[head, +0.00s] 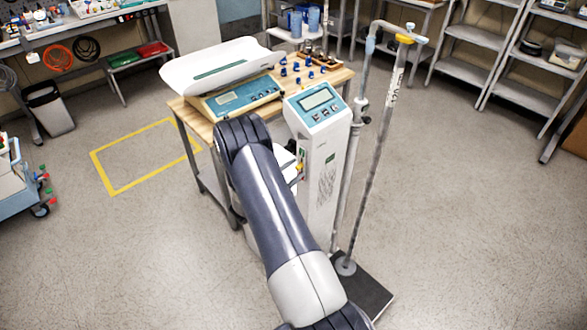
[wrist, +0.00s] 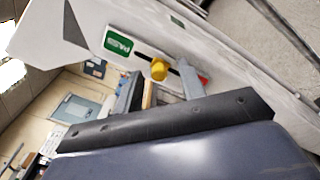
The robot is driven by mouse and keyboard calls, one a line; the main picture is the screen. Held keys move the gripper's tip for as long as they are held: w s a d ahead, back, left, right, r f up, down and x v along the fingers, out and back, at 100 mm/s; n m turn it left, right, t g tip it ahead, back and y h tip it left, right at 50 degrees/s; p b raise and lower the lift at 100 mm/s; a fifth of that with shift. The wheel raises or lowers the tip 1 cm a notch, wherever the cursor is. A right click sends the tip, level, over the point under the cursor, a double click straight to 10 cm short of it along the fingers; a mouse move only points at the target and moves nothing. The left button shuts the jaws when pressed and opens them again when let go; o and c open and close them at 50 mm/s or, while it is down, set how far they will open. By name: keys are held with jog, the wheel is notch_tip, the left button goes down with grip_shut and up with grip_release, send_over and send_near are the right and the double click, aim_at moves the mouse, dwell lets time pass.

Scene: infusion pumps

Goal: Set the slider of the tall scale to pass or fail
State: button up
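The tall scale (head: 327,175) is a white column with a display head, standing right of my arm. Its slider is a yellow knob (wrist: 159,69) on a dark slot in the column's side; it also shows in the head view (head: 299,167). In the wrist view a green PASS label (wrist: 117,42) is at the slot's left end. A red patch (wrist: 204,80) shows at the other end, mostly hidden by a finger. The knob sits between the two, apart from both. My gripper (wrist: 159,77) is open, one finger on each side of the knob, with gaps visible. My arm hides most of it in the head view.
A wooden-topped table (head: 343,76) with a baby scale (head: 222,72) and small blue-topped weights stands behind my arm. A height rod (head: 385,130) rises beside the column from a dark platform (head: 365,290). Floor is clear at the right.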

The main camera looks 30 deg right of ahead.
jog(key=shift+d, duration=0.2)
jog(key=shift+c, duration=0.5)
grip_shut()
